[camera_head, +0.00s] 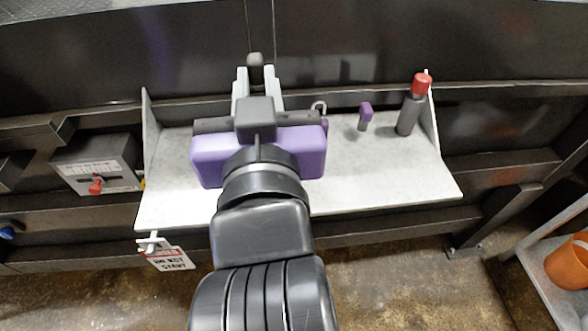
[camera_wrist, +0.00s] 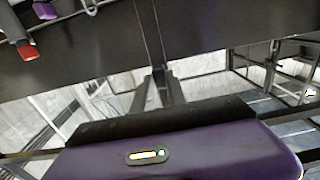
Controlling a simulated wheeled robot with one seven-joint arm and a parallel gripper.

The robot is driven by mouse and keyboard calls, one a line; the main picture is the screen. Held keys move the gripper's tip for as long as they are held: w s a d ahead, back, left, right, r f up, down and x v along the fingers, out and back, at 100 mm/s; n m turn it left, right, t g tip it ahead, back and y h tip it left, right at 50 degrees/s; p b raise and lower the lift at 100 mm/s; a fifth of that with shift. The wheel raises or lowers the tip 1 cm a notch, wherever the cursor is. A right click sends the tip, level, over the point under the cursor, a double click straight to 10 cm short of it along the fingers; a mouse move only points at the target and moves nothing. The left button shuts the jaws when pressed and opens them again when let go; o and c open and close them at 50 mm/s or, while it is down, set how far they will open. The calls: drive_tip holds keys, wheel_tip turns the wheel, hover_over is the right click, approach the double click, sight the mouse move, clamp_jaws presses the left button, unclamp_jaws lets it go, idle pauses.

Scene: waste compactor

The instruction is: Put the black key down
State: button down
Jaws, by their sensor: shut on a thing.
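My gripper (camera_head: 256,74) reaches over the back of the grey shelf (camera_head: 385,180), with its two pale fingers pointing at the dark back panel. My purple gripper body covers the shelf's left-middle part.
A purple key (camera_head: 365,112), a metal shackle (camera_head: 319,107) and a dark cylinder with a red top (camera_head: 413,102) stand at the shelf's back right. A switch box (camera_head: 97,165) and hanging tag (camera_head: 168,258) are left. The shelf's front right is bare. An orange bucket (camera_head: 568,262) is far right.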

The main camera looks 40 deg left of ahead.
wheel_tip(320, 180, down, 20)
drive_tip(key=shift+r+b, duration=0.15)
drive_tip(key=shift+b, duration=0.3)
drive_tip(key=shift+f, duration=0.2)
drive_tip(key=c, duration=1.3)
unclamp_jaws()
drive_tip(key=shift+c, duration=0.2)
drive_tip(key=shift+r, duration=0.15)
